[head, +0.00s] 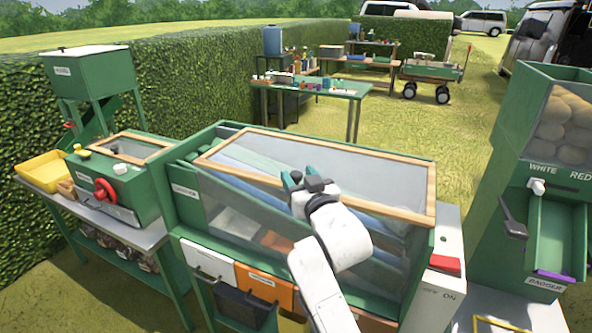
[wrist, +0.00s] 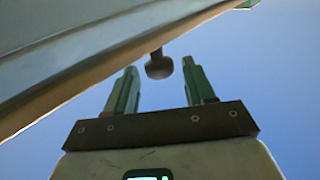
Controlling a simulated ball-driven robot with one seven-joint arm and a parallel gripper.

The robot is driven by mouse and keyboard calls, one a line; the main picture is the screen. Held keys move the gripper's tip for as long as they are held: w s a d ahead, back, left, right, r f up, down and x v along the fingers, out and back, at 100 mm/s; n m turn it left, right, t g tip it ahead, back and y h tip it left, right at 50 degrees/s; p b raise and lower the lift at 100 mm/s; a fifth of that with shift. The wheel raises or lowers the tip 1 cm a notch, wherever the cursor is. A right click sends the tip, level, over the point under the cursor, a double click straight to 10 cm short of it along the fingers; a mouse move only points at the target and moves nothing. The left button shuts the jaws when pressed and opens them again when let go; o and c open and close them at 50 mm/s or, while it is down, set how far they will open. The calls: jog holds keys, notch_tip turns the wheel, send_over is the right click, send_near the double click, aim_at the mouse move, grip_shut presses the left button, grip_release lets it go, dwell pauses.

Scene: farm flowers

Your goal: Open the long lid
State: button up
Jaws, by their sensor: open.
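The long lid (head: 340,146) is a clear panel in a pale wooden frame, lying sloped across the top of the green machine. My gripper (head: 298,177) is at the lid's front side in the head view, its fingers raised and apart. In the wrist view my gripper (wrist: 161,85) is open, looking up past a grey-green panel with a pale edge (wrist: 70,75), apparently the lid. A dark round knob (wrist: 159,66) on a short stem sits between the fingertips, with gaps visible on both sides. Whether the lid is slightly raised I cannot tell.
A smaller green machine with a red wheel (head: 105,190) stands at left. A green bagger with a hopper (head: 560,115) stands at right. Orange and white drawers (head: 262,284) are below the long lid.

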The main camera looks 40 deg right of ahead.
jog(key=shift+x, duration=1.1)
jog(key=shift+c, duration=0.5)
grip_shut()
